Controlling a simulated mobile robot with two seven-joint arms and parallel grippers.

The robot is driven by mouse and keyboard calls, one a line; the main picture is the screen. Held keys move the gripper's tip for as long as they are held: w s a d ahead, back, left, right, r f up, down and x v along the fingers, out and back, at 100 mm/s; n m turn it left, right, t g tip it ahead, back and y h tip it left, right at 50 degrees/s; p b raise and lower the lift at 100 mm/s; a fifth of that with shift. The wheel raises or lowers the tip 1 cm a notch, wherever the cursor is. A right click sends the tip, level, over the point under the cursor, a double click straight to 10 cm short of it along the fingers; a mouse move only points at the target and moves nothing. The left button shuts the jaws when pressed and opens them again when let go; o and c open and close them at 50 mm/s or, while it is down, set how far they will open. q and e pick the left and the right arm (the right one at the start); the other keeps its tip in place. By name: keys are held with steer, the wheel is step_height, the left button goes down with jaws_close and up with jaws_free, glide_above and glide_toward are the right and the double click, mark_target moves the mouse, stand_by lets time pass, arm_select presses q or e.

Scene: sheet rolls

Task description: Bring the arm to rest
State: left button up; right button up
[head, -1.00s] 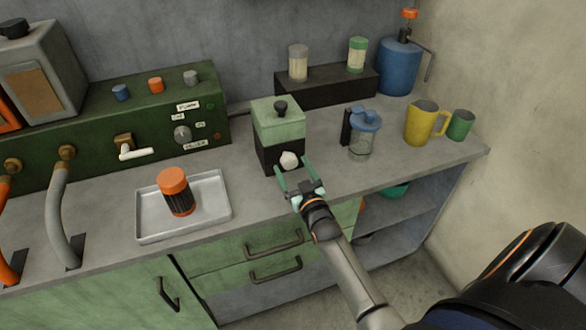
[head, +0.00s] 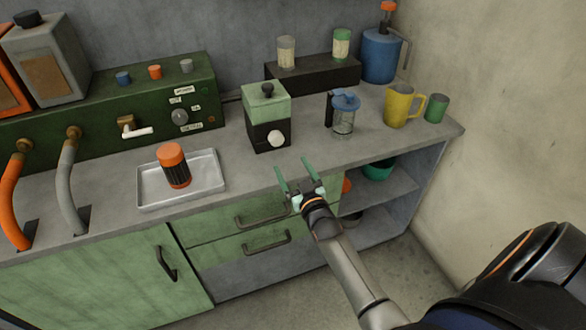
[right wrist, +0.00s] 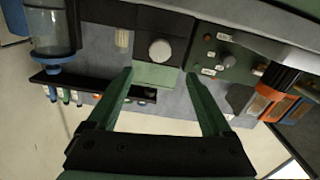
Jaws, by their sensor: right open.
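My right gripper (head: 297,178) is open and empty in the head view, just in front of the counter's front edge and below the green and black box. Its two green fingers also show spread apart in the right wrist view (right wrist: 160,85), with nothing between them. The box (head: 268,118) has a light green top with a black knob and a white round knob on its front; it also shows ahead of the fingers in the right wrist view (right wrist: 156,72). The gripper is apart from it. My left gripper is not in view.
The grey counter (head: 240,180) holds a metal tray (head: 215,190) with an orange-capped jar (head: 174,166), a blue-lidded press (head: 344,115), a yellow mug (head: 399,107) and a green cup (head: 436,108). A dark green panel (head: 150,105) stands behind. Open shelves (head: 390,185) lie below right.

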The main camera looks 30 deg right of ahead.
steer(key=shift+s, duration=0.25)
stand_by(0.4)
steer(key=s+a+f+n+g+y, duration=0.1)
steer(key=s+a+f, duration=0.3)
steer(key=s, duration=0.5)
steer(key=s+a+f+n+g+y, duration=0.1)
steer(key=s+a+f+g+y, duration=0.2)
steer(key=s+a, duration=0.4)
steer(key=s+a+f+n+g+y, duration=0.1)
steer(key=s+a+f+g, duration=0.3)
steer(key=s, duration=0.7)
step_height(320, 180, down, 3)
steer(key=a+y, duration=0.1)
steer(key=a, duration=0.1)
steer(key=shift+a, duration=0.3)
steer(key=shift+f, duration=0.1)
